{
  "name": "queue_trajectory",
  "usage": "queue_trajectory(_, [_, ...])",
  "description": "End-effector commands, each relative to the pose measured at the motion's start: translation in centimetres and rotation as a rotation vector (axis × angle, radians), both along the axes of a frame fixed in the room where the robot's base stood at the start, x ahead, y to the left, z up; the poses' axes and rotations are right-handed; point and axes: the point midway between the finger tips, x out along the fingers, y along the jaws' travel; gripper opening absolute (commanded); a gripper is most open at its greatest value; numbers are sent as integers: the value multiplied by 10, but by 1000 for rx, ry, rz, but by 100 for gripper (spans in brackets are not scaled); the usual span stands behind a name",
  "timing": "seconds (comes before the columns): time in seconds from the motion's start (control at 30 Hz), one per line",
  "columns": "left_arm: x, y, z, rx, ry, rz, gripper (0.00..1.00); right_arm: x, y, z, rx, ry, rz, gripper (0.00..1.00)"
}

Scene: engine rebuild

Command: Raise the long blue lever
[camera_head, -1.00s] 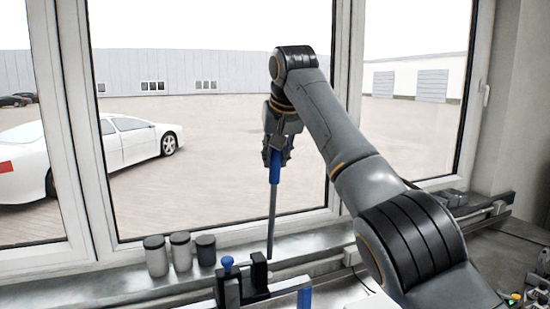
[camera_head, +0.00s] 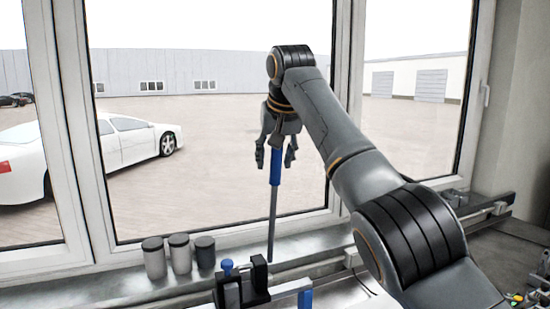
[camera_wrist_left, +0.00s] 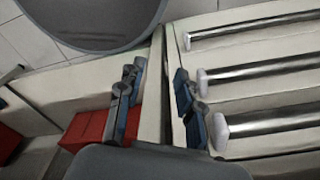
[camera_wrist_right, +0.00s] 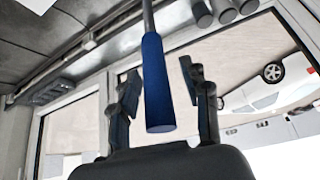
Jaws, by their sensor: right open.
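The long blue lever (camera_head: 275,172) stands upright, its blue grip at the top of a thin grey rod that runs down to a black fixture (camera_head: 256,275) on the bench. My right gripper (camera_head: 275,160) is open around the upper end of the blue grip, with a finger on each side and gaps between. In the right wrist view the lever's grip (camera_wrist_right: 157,85) lies between the spread fingers of the right gripper (camera_wrist_right: 157,80), apart from both. My left gripper (camera_wrist_left: 158,80) shows only in the left wrist view; its fingers are apart with nothing between them.
Several dark grey canisters (camera_head: 180,252) stand on the sill left of the lever. A small blue knob (camera_head: 227,266) sits beside the fixture. Windows rise behind. The left wrist view shows drawers with metal handles (camera_wrist_left: 260,75) and a red box (camera_wrist_left: 88,130).

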Motion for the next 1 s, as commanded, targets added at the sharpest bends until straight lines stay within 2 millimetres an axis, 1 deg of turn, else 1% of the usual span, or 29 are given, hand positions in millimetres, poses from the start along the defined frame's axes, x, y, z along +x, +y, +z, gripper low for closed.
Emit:
queue_trajectory(0.17, [-1, 2, 0, 3, 3, 0, 36, -5, -1, 11, 0, -3, 0, 47])
queue_trajectory(0.27, [-2, 2, 0, 3, 3, 0, 36, -13, -2, 25, 0, -4, -1, 47])
queue_trajectory(0.5, [-2, 1, 0, 2, 4, 0, 36, -41, -6, 72, -1, -2, -1, 47])
queue_trajectory(0.6, [-2, 1, 0, 2, 4, 0, 36, -49, -7, 85, -1, 1, 0, 47])
queue_trajectory(0.8, [-2, 1, 0, 2, 4, 0, 36, -57, -8, 99, -1, 2, 1, 47])
queue_trajectory(1.0, [-2, 1, 0, 2, 4, 0, 36, -58, -9, 101, -1, 3, 1, 47])
